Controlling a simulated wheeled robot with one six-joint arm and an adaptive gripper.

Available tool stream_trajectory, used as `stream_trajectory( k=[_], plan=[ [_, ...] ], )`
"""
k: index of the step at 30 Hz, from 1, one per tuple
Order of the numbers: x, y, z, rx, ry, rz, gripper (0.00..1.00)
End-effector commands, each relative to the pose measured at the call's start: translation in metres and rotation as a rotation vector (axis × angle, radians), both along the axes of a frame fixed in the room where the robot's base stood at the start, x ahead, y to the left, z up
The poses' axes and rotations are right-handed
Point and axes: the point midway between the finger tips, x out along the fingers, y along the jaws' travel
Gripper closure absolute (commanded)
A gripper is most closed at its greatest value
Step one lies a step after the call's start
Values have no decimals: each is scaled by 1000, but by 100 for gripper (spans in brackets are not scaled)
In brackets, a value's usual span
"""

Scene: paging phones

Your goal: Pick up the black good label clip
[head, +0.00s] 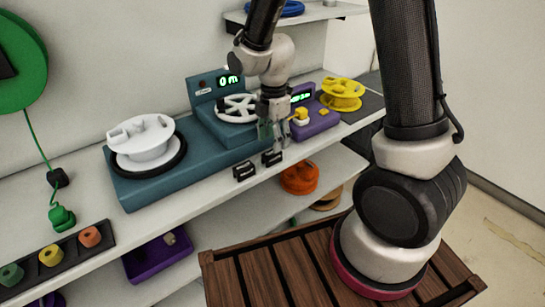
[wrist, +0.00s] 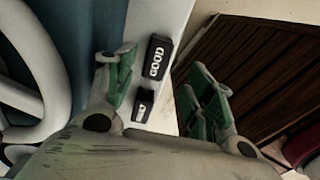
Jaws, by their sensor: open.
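The black clip lettered GOOD (wrist: 156,58) lies on the white shelf strip in the wrist view, ahead of and between my spread fingers, closer to the left one. A second black clip (wrist: 143,106) with smaller, unreadable lettering lies nearer my palm, beside the left finger. In the head view the GOOD clip appears to be the left black clip (head: 244,172), with the other clip (head: 271,158) to its right, both at the shelf's front edge. My gripper (head: 272,142) is open and empty, above the right clip. It also shows in the wrist view (wrist: 167,80).
A teal winding unit (head: 150,185) with a white spool (head: 145,140) and spoked wheel (head: 238,108) stands behind the clips. A purple meter (head: 315,122) and yellow spool (head: 342,94) are to the right. A slatted wooden top (head: 285,270) lies in front, below shelf height.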

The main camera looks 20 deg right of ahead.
Motion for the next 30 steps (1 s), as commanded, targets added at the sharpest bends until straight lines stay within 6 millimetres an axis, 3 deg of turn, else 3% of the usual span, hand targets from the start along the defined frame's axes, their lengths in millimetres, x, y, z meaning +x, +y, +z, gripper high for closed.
stream_trajectory(
  k=[12,21,28,30],
  plan=[
    [3,3,-59,-1,4,-4,46],
    [3,3,-65,0,1,-5,46],
    [3,3,-65,0,1,-5,86],
    [3,3,-65,0,1,-5,88]
  ],
)
